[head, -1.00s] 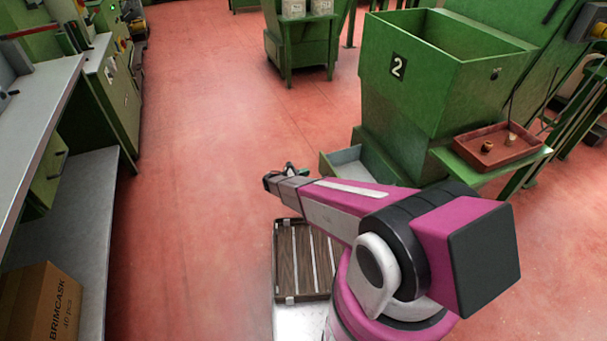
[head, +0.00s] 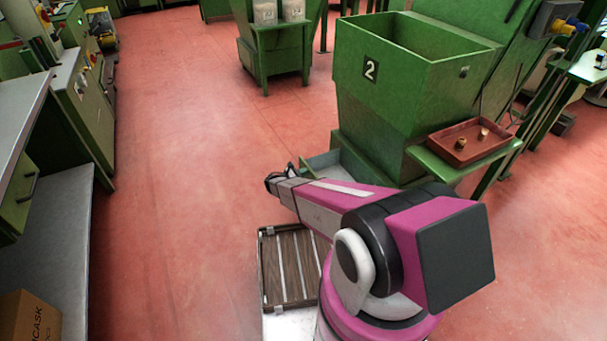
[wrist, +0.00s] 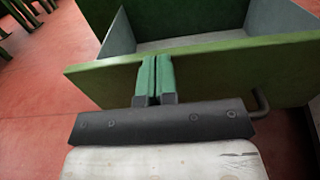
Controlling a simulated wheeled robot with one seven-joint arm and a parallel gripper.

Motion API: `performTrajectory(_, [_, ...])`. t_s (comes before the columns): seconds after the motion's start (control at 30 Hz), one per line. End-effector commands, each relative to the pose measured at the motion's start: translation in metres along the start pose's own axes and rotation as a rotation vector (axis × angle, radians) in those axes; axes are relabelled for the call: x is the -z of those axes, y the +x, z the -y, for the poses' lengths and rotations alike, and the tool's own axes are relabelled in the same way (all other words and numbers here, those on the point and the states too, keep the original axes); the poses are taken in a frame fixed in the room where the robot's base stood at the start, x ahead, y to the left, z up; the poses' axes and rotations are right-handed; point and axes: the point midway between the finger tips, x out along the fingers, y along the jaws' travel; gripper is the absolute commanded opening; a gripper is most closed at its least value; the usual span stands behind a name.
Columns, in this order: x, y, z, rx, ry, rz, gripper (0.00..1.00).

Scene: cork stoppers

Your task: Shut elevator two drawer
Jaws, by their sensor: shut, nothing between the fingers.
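The green elevator hopper marked 2 (head: 385,95) stands right of centre in the head view. Its drawer (head: 322,160) is pulled out at the base, mostly hidden behind my arm. In the wrist view the drawer's green front panel (wrist: 215,68) runs across the picture, with the grey, empty-looking inside behind it and a dark handle (wrist: 261,102) low on the right. My gripper (wrist: 154,65) is shut and empty, its green fingertips against or just in front of the panel's outer face, left of the handle. I cannot tell whether they touch. In the head view my gripper (head: 279,179) is left of the drawer.
A red tray (head: 465,142) with two corks sits on a green shelf right of the hopper. A grey bench (head: 30,150) with a cardboard box (head: 30,318) lines the left. Red floor between is clear. Another green machine (head: 270,50) stands behind.

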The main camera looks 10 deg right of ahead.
Motion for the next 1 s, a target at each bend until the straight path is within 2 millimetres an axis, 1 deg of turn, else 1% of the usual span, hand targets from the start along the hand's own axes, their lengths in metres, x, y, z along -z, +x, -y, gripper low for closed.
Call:
performTrajectory(0.2, [0.0,0.005,0.0,0.001,0.0,0.0,0.0])
performTrajectory(0.27, [0.0,0.011,0.0,0.001,0.0,0.0,0.0])
performTrajectory(0.37, [0.0,0.027,0.0,0.003,0.0,0.0,0.0])
performTrajectory(0.47, [0.0,0.05,0.0,0.004,0.0,0.0,0.0])
performTrajectory(0.57, [0.001,0.079,0.0,0.005,0.001,0.0,0.0])
performTrajectory(0.6, [0.001,0.092,0.0,0.005,0.0,0.0,0.0])
performTrajectory(0.8, [0.001,0.152,0.0,0.005,0.0,0.0,0.0])
performTrajectory(1.0, [0.001,0.201,-0.001,0.003,0.001,0.0,0.0])
